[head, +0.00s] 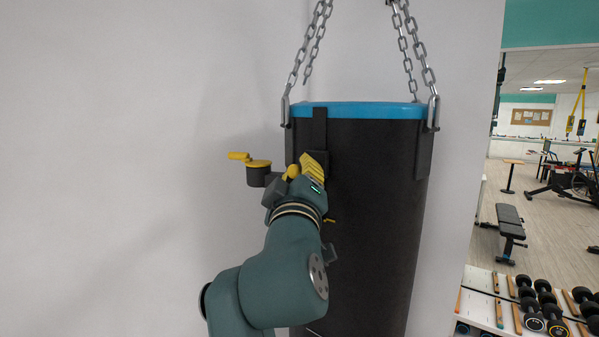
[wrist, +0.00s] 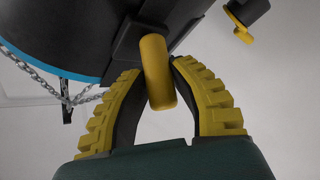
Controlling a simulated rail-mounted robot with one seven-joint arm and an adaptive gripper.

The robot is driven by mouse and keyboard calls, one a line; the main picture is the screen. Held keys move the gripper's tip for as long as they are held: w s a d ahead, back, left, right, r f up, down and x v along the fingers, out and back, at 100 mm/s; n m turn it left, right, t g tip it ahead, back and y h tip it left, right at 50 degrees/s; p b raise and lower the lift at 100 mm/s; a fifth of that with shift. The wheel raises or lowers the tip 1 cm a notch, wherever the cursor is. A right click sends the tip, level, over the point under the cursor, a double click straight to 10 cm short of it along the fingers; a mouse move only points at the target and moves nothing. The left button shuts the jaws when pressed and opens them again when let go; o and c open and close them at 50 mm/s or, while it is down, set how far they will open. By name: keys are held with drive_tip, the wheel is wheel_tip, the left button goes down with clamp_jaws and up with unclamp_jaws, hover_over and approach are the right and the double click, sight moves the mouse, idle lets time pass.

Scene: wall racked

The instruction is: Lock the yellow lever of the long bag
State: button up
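The long bag (head: 372,220) is black with a blue top rim and hangs beside the white wall; its side and rim also show in the wrist view (wrist: 70,35). A yellow lever (wrist: 156,75) sticks out from a black mount on the bag, its rounded end pointing toward my palm. My gripper (head: 303,165) is at the bag's upper left side. In the wrist view its yellow ribbed fingers (wrist: 157,72) lie on both sides of the lever, their tips appearing to touch it. In the head view the gripper and arm partly hide this lever.
Another yellow handle (head: 240,156) on a dark round base stands left of the gripper, apart from it; it also shows in the wrist view (wrist: 238,28). Chains (head: 414,50) run up from the rim. Free wall lies at left; gym equipment is far right.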

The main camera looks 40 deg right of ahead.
clamp_jaws()
drive_tip(key=shift+r+p, duration=0.15)
drive_tip(key=shift+p, duration=0.25)
drive_tip(key=shift+r+m+g+p, duration=0.3)
drive_tip(key=shift+m+g+p, duration=0.1)
drive_tip(key=shift+p, duration=0.4)
drive_tip(key=y+p, duration=0.1)
drive_tip(key=p, duration=0.1)
drive_tip(key=r+m+g+p, duration=0.1)
drive_tip(key=shift+d+y+p, duration=0.2)
drive_tip(key=shift+y+p, duration=0.2)
drive_tip(key=shift+d+m+g+y+p, duration=0.15)
drive_tip(key=shift+m+g+y+p, duration=0.3)
drive_tip(key=shift+p, duration=0.4)
drive_tip(key=shift+w+d+m+g+y, duration=0.1)
drive_tip(key=shift+d+m+g+y, duration=0.25)
drive_tip(key=shift+m+g+y, duration=0.35)
drive_tip(key=shift+y, duration=0.25)
drive_tip(key=o, duration=0.9)
unclamp_jaws()
drive_tip(key=shift+r, duration=0.15)
drive_tip(key=shift+c, duration=0.2)
